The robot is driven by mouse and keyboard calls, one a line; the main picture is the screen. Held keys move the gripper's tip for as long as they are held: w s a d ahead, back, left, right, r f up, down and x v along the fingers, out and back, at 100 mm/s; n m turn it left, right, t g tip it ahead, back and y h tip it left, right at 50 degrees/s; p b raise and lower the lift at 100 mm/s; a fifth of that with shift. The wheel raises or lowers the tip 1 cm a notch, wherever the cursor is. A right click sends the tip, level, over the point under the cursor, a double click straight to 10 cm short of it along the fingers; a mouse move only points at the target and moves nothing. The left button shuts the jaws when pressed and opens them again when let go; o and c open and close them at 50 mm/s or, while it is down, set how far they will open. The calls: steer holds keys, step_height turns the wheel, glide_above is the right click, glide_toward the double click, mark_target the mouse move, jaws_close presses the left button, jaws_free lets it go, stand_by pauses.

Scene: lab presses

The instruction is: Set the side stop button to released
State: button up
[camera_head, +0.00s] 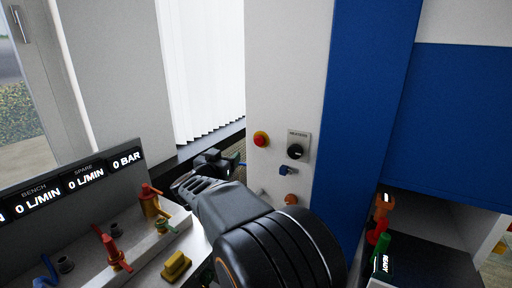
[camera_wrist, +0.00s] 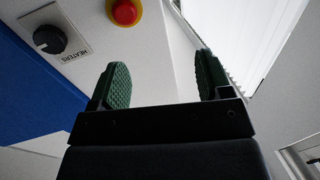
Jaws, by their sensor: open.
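The side stop button, a red mushroom head on a yellow collar (camera_head: 261,139), sits on the white side panel of the press. It also shows at the top of the wrist view as a red button (camera_wrist: 126,11). Whether it is pressed or released I cannot tell. My gripper (camera_wrist: 160,80) is open and empty, its two green pads apart. In the head view my gripper (camera_head: 229,160) is left of and below the button, partly hidden by my own wrist.
A bench with coloured valves (camera_head: 113,252) and a display board (camera_head: 75,180) stands at left. The blue press body (camera_head: 365,110) is at right.

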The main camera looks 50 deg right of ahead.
mark_target(258, 142)
steer(key=d+g, duration=0.1)
steer(key=d, duration=0.4)
steer(key=d+m+g, duration=0.1)
steer(key=d, duration=0.4)
steer(key=w+d+g+h, duration=0.1)
steer(key=d, duration=0.4)
steer(key=shift+d+f+m+p, duration=0.25)
steer(key=shift+f+m+p, duration=0.05)
steer(key=shift+m, duration=0.1)
